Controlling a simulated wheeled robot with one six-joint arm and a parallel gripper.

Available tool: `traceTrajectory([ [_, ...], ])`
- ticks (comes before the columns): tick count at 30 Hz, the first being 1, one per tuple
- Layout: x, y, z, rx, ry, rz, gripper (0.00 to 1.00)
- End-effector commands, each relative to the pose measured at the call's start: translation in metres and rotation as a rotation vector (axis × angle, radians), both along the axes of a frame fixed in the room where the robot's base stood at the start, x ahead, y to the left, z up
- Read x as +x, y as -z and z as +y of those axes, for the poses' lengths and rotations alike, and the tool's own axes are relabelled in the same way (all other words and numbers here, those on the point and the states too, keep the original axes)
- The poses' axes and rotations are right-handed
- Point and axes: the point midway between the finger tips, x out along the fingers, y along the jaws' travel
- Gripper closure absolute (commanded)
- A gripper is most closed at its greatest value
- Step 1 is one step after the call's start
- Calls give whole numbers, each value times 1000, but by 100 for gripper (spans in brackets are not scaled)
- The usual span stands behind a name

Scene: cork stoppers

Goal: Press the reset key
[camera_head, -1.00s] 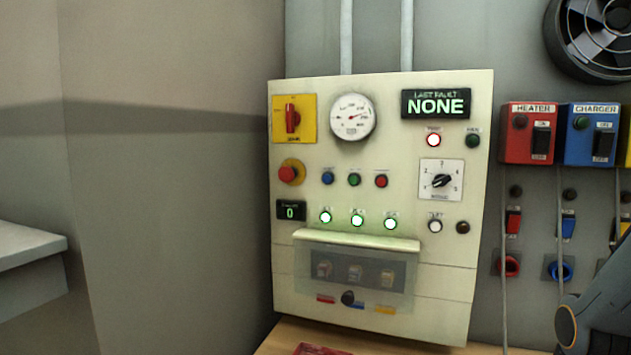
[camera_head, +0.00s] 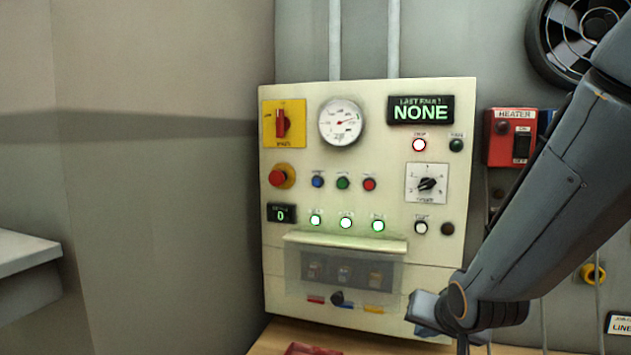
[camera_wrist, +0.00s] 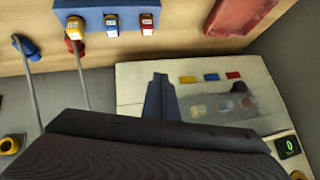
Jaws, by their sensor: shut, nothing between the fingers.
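The cream control panel (camera_head: 385,240) stands against the wall in the head view. Small blue (camera_head: 317,181), green (camera_head: 342,183) and red (camera_head: 369,184) buttons sit in a row on it. Their labels are too small to read, so I cannot tell which is the reset key. The fault display (camera_head: 420,110) reads NONE. My gripper (camera_wrist: 160,88) is shut and empty in the wrist view, in front of the panel's lower part. In the head view my arm reaches the panel's lower right corner; the fingertips are not clear there.
A clear cover (camera_head: 345,272) with a protruding top ledge hangs below the lit green lamps. A red emergency knob (camera_head: 278,177) and a rotary selector (camera_head: 427,184) also stick out. The wrist view shows a blue rack (camera_wrist: 105,15) and a red object (camera_wrist: 240,14) on wood.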

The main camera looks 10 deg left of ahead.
Motion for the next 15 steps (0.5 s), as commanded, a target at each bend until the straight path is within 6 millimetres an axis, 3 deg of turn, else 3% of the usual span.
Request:
traceTrajectory([
  [1, 14, -19, 24, 56, -8, -73, 100],
  [6, 46, -82, 95, 283, -28, -283, 100],
  [11, 54, -141, 156, 511, -73, -428, 100],
  [15, 45, -192, 204, 720, -132, -522, 100],
])
